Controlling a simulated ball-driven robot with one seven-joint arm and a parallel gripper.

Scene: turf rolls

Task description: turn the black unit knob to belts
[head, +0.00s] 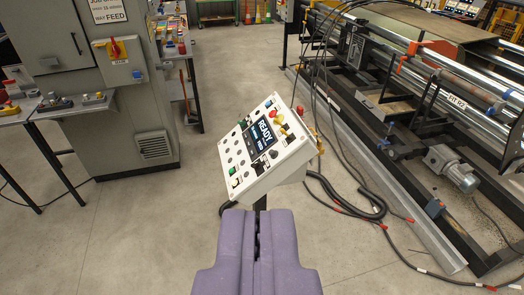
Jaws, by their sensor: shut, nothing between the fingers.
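A white slanted control box (250,187) stands on a post in the middle of the view. Its face carries a lit screen (261,135) reading READY, with rows of small round controls to its left. Small dark controls sit along the lower right of the face, one a black knob-like shape (259,168). Their labels are too small to read, so I cannot tell which is the unit knob or where it points. My purple gripper (258,216) is shut and empty, in front of and below the box in the picture, apart from its face.
A long machine with rollers and a dark frame (345,125) fills the right. Black cables (345,205) loop beside the box. A grey cabinet (140,140) with a red-and-yellow switch (116,48) stands left, beside small tables. Floor between cabinet and box is clear.

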